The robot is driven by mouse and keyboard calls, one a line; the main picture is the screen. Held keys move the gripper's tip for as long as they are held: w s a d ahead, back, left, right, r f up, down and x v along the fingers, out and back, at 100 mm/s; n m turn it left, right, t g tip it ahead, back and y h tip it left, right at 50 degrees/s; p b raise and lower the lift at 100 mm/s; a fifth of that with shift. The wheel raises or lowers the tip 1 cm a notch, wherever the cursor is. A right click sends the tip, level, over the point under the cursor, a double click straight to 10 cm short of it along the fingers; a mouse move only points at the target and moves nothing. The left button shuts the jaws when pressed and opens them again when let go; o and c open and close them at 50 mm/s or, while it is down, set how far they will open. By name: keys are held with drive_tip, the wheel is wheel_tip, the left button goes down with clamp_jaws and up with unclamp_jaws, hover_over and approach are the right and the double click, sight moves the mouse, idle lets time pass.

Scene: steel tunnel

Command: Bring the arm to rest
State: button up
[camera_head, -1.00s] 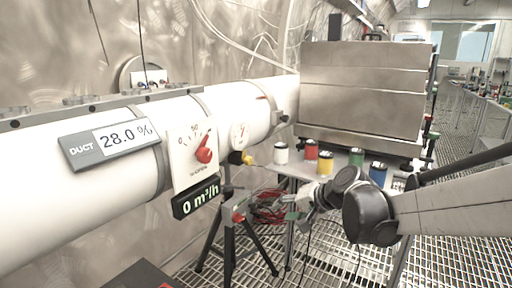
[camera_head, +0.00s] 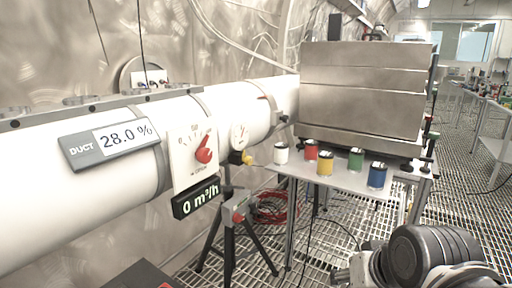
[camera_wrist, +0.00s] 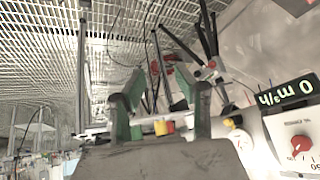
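My gripper (camera_wrist: 161,105) shows in the wrist view with its two dark, green-padded fingers apart and nothing held between them. In the head view my arm (camera_head: 425,260) is folded low in the bottom right corner, in front of the grated floor and apart from the bench and the duct. The gripper's fingers cannot be made out clearly there.
A white duct (camera_head: 70,190) with a red knob (camera_head: 204,150) and a display reading 28.0 % (camera_head: 112,145) runs along the left. Several coloured cans stand on a bench (camera_head: 338,178) below a steel box (camera_head: 362,90). A tripod (camera_head: 229,240) stands on the grating.

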drive_tip(key=s+d+f+h, duration=0.1)
drive_tip(key=s+d, duration=0.1)
drive_tip(key=s, duration=0.2)
wheel_tip(320, 180, up, 18)
drive_tip(key=p, duration=1.8)
drive_tip(key=shift+w+n, duration=0.3)
